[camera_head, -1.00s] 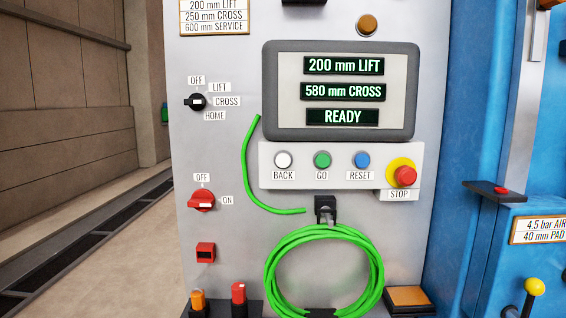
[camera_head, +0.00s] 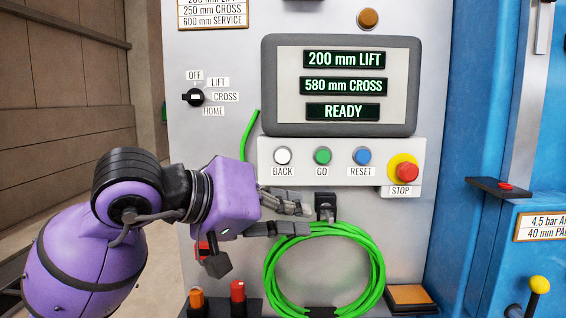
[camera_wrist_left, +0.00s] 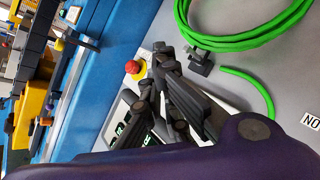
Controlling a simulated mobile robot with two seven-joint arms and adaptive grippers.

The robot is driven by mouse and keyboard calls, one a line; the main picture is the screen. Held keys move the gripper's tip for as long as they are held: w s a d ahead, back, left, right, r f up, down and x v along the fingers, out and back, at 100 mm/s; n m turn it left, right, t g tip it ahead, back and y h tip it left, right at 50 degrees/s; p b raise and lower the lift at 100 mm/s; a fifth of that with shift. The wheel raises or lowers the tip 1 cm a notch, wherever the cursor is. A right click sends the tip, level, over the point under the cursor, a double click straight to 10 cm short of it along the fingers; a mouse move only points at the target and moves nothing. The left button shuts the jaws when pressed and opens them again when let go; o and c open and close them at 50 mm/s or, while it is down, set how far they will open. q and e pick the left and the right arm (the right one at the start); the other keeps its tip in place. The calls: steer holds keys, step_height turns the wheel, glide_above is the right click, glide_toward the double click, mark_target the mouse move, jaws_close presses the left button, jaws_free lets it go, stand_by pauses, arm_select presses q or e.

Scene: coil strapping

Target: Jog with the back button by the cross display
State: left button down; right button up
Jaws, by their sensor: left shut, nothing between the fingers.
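The white BACK button (camera_head: 283,156) sits on the grey button strip, left of the green GO button (camera_head: 323,156). The cross display (camera_head: 344,86) reads 580 mm CROSS, between 200 mm LIFT above and READY below. My left gripper (camera_head: 306,217) is shut and empty, below the BACK button, in front of the panel beside the cable hook. It also shows in the left wrist view (camera_wrist_left: 160,72), where its dark fingers cover much of the button strip and display. The BACK button cannot be made out there. My right gripper is not in view.
The blue RESET button (camera_head: 362,156) and red STOP button (camera_head: 404,172) are right of GO. A coiled green cable (camera_head: 374,268) hangs from a black hook (camera_head: 325,202) close to my fingers. The mode knob (camera_head: 195,97) is at the left.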

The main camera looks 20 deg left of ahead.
mark_target(283, 157)
arm_select(q)
steer(key=shift+m+t+y, duration=0.5)
steer(key=shift+t+y, duration=0.4)
steer(key=shift+w+a+r+b, duration=0.25)
steer(key=shift+w+a+r, duration=0.5)
steer(key=shift+w, duration=0.75)
steer(key=shift+w+a+r+b, duration=0.25)
steer(key=shift+w+a+r, duration=0.2)
steer(key=shift+w+a, duration=0.85)
steer(key=shift+w+a+r+b, duration=0.25)
steer(key=shift+w+a+r, duration=0.4)
steer(key=shift+w, duration=1.05)
steer(key=shift+f, duration=0.1)
steer(key=shift+w+a, duration=0.1)
steer(key=shift+w, duration=0.3)
steer(key=shift+w, duration=0.1)
